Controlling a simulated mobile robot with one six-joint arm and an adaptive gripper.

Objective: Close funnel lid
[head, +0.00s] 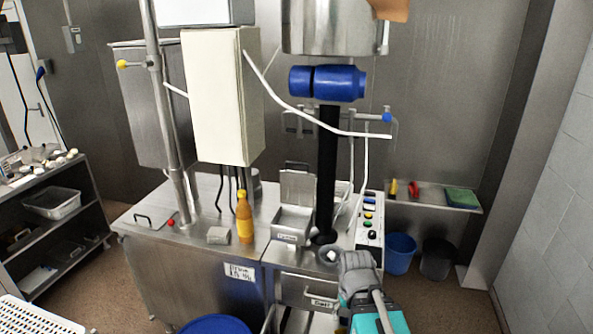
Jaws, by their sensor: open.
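The funnel (290,238) appears to be the small steel box with a label on its front, set in the steel counter. Its lid (298,186) stands raised, tilted up at the back of the box, so the box is open on top. My gripper (328,254) is open, at the front right of the funnel near the counter's front edge. It is apart from the lid, and nothing shows between its fingers. The small size of the fingers in the head view hides detail.
An orange bottle (244,217) and a small metal block (218,235) stand left of the funnel. A black column (328,165) rises just behind and right of it. A button panel (369,222) is to the right. A white curved pipe (300,112) hangs above.

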